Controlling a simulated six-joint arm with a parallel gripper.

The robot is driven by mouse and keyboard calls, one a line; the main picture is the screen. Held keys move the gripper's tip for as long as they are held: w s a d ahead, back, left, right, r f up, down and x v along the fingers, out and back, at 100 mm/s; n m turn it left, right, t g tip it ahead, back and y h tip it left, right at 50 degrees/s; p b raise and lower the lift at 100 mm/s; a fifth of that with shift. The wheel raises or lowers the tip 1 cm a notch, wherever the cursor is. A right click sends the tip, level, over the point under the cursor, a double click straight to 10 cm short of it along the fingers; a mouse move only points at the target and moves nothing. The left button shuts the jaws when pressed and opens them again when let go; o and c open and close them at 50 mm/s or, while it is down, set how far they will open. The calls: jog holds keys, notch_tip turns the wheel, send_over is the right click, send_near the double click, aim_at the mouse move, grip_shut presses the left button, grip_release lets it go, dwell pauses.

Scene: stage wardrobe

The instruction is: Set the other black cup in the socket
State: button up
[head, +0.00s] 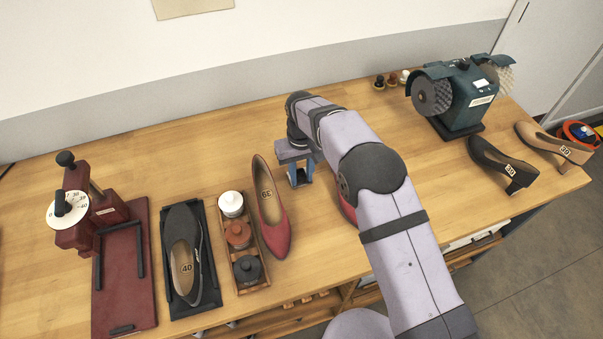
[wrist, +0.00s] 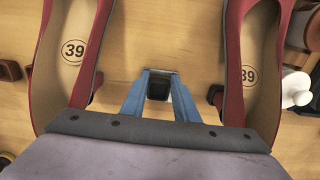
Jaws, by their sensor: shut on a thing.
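My gripper (wrist: 160,88) has blue fingers, shut on a small dark thing (wrist: 158,91) that is mostly hidden between them. I cannot tell if it is a black cup. In the head view my gripper (head: 299,182) is low over the bench, just right of a red shoe marked 39 (head: 280,240). In the wrist view it sits between this shoe (wrist: 232,60) and its mate (wrist: 91,45). A black-lidded jar (head: 247,270) stands in the front place of a wooden rack (head: 262,284). I cannot make out which part is the socket.
Brown blocks (wrist: 9,70) lie beyond the mate. Several small pieces (head: 391,80) stand near the wall. A grey shoe (head: 183,253), a red press (head: 125,280) and a white jar (head: 231,204) are left; a green grinder (head: 460,98) is right. Bare bench lies behind the arm.

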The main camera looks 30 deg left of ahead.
jog(key=shift+f, duration=0.15)
jog(key=o, duration=1.1)
jog(key=shift+r+p, duration=2.25)
jog(key=shift+r, duration=1.3)
